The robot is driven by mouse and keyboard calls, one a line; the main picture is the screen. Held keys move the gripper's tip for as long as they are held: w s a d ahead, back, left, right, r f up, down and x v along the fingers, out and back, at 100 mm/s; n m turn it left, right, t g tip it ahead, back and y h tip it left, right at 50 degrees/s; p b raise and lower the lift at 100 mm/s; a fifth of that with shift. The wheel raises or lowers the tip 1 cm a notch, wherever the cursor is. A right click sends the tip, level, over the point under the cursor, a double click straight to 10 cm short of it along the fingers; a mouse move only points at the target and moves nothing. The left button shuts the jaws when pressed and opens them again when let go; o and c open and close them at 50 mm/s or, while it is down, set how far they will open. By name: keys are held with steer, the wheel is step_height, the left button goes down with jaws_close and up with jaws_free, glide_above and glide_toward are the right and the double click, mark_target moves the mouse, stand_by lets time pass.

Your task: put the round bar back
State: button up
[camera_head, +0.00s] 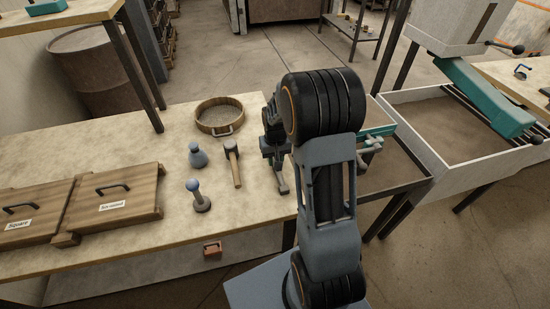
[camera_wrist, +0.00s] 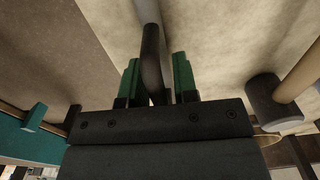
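A grey bar (camera_wrist: 147,10) with a dark curved handle (camera_wrist: 152,55) shows at the top middle of the wrist view. I take it to be the round bar. The grey bar (camera_head: 282,181) also shows in the head view, at the right part of the table below my gripper. My gripper (camera_wrist: 158,80) has two green fingers, one on each side of the dark handle. Whether they press on the handle or only stand around it cannot be told. In the head view my arm hides part of this spot.
A round sieve (camera_head: 220,117) stands behind. Wooden lids labelled Square (camera_head: 28,212) and Six-sided (camera_head: 112,197) lie at left. A sand-filled bin (camera_head: 430,125) stands at right.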

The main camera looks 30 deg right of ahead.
steer(key=shift+o, duration=0.9)
step_height(320, 180, up, 12)
steer(key=shift+f+p, duration=0.1)
steer(key=shift+p, duration=0.25)
steer(key=s+a+r+n+t, duration=0.1)
steer(key=s+a+r, duration=0.1)
steer(key=s+a, duration=0.3)
steer(key=s+a+r+n+t, duration=0.1)
steer(key=s+a, duration=0.3)
steer(key=s, duration=0.6)
steer(key=shift+s+a+r+t, duration=0.35)
steer(key=shift+s+r+t, duration=0.1)
steer(key=shift+t, duration=0.15)
